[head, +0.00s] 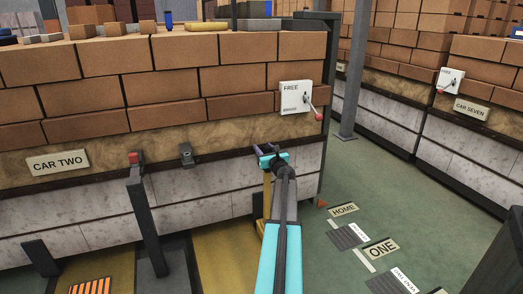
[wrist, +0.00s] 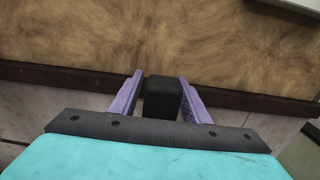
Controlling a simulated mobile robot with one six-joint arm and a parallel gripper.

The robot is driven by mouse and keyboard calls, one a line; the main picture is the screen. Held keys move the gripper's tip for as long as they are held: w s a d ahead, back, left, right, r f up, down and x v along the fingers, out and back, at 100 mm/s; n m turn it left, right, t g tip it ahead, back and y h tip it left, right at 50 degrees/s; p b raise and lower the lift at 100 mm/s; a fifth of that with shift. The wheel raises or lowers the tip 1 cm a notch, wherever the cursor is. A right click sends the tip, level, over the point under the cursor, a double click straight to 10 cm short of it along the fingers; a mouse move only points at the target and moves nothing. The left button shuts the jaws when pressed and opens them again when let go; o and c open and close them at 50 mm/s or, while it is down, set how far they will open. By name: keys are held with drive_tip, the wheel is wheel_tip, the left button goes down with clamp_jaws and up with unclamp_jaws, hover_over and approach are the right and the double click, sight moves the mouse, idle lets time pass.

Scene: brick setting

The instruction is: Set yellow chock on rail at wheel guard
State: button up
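My gripper (head: 270,152) is low at the right end of the near car's side, in front of the tan band. In the wrist view its purple fingers (wrist: 161,84) stand on either side of a dark block (wrist: 163,100). The fingers look close to the block, but I cannot tell whether they press on it. A yellow upright piece (head: 266,195) shows just below my gripper, partly behind my arm; I cannot tell whether it is the chock. A flat yellow piece (head: 207,27) lies on top of the car's bricks. I cannot make out the rail or wheel guard for certain.
The car (head: 75,145) carries a CAR TWO plate (head: 58,163) and a FREE lever box (head: 297,97). A dark post with a red top (head: 143,205) stands left. CAR SEVEN (head: 472,109) is at right. Green floor with HOME (head: 344,210) and ONE (head: 381,248) signs lies open.

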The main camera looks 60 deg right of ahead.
drive_tip(key=shift+r, duration=0.1)
idle(0.3)
drive_tip(key=shift+r, duration=0.15)
drive_tip(key=p+v, duration=0.3)
drive_tip(key=v, duration=0.9)
idle(0.9)
